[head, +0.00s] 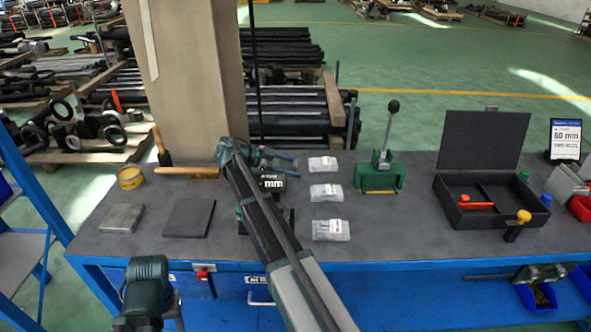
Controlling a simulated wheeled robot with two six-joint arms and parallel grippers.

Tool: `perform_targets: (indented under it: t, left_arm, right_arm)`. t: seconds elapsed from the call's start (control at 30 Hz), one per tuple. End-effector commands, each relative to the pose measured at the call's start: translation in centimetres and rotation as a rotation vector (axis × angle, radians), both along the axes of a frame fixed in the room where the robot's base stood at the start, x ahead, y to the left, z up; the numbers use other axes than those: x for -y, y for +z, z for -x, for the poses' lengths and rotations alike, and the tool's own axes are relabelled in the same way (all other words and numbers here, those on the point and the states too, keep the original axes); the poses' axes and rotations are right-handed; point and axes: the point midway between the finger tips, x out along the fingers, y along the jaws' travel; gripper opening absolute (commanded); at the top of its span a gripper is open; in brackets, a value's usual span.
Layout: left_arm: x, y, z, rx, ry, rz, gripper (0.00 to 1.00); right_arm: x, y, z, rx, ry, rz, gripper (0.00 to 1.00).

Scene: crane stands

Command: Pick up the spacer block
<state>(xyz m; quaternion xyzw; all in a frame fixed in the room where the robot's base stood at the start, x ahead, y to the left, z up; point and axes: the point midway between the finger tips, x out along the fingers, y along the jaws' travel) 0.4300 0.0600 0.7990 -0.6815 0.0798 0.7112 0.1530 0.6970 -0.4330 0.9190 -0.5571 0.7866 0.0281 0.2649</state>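A dark block with a white label ending in "mm" (272,183) stands near the middle of the bench and looks like the spacer block. My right arm crosses in front of it and hides its left and lower parts. My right gripper (291,164) is just above and behind the block in the picture. Its two fingers point right and look apart, with nothing visible between them. Whether it touches the block cannot be told. A joint of my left arm shows at the lower left, but the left gripper is not visible.
A grey metal block (121,218) and a dark plate (189,218) lie at the left. Several clear bags, including one in front (331,230), lie right of my arm. A green press (380,175) and an open black case (484,228) stand farther right. A pillar (190,75) rises behind.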

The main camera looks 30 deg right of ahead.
Motion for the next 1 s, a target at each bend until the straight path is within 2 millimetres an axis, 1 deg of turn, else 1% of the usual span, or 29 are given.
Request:
perform_targets:
  t: [0.03, 0.33, 0.57, 0.73, 0.87, 1.0]
  left_arm:
    - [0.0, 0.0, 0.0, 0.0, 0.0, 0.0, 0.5]
    - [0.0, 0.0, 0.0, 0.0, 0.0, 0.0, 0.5]
    - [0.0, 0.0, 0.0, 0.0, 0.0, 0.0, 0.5]
    - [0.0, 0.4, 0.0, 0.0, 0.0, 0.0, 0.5]
    - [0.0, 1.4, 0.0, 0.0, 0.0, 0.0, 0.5]
    - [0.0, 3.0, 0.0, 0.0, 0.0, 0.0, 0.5]
  right_arm:
    - [0.0, 0.0, 0.0, 0.0, 0.0, 0.0, 0.54]
    - [0.0, 0.0, 0.0, 0.0, 0.0, -0.001, 0.0]
    - [0.0, 0.0, 0.0, 0.0, 0.0, -0.001, 0.0]
    - [0.0, 0.4, 0.0, 0.0, 0.0, -0.001, 0.0]
    - [0.0, 1.4, 0.0, 0.0, 0.0, 0.0, 0.0]
    - [0.0, 3.0, 0.0, 0.0, 0.0, 0.0, 0.0]
